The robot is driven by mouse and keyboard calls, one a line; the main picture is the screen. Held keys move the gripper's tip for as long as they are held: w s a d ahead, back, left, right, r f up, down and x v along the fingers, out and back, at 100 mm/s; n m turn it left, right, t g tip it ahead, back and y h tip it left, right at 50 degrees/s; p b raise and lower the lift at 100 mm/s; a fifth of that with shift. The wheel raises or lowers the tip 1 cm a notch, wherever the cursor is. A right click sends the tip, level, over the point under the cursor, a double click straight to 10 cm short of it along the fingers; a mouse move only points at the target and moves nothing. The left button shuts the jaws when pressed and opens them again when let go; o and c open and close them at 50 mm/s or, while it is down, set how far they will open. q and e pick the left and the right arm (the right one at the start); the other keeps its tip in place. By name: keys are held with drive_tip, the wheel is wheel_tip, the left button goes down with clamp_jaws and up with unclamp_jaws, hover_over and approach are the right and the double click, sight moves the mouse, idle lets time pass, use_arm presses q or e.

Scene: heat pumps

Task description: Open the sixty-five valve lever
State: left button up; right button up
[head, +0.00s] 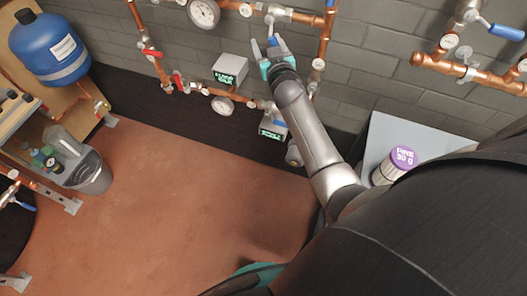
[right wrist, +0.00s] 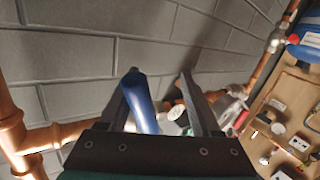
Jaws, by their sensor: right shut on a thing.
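My right gripper (head: 268,47) reaches up to the copper pipework on the grey brick wall in the head view. It is shut on a blue valve lever (right wrist: 141,98), which stands between the two fingers in the right wrist view, nearer the left finger. The silver valve body (head: 270,17) shows just above the fingertips in the head view. A round white tag (head: 246,10) hangs beside it; its number is too small to read for sure. My left gripper is not in view.
A round gauge (head: 204,12) and a red-handled valve (head: 152,53) are left of my gripper. A grey box with a green display (head: 230,70) sits below. Another blue lever (head: 506,32) is at the far right. A purple-topped jar (head: 403,158) stands near my arm. The reddish floor (head: 190,190) is clear.

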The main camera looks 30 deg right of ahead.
drive_tip(key=s+a+m, duration=0.1)
drive_tip(key=s+a, duration=0.2)
drive_tip(key=s, duration=0.4)
drive_tip(key=s+a, duration=0.2)
drive_tip(key=s, duration=0.5)
use_arm(q)
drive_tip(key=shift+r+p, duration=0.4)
drive_tip(key=shift+p, duration=0.4)
use_arm(e)
drive_tip(key=s+a+f+n+g+y, duration=0.1)
drive_tip(key=s+a+f+g, duration=0.1)
drive_tip(key=f, duration=0.9)
drive_tip(key=s+a+f+n+g+y, duration=0.1)
drive_tip(key=s+a+f, duration=0.4)
drive_tip(key=f, duration=0.7)
drive_tip(key=shift+f+g+y, duration=0.15)
drive_tip(key=shift+g+y, duration=0.65)
drive_tip(key=shift+g, duration=0.4)
drive_tip(key=shift+a, duration=0.1)
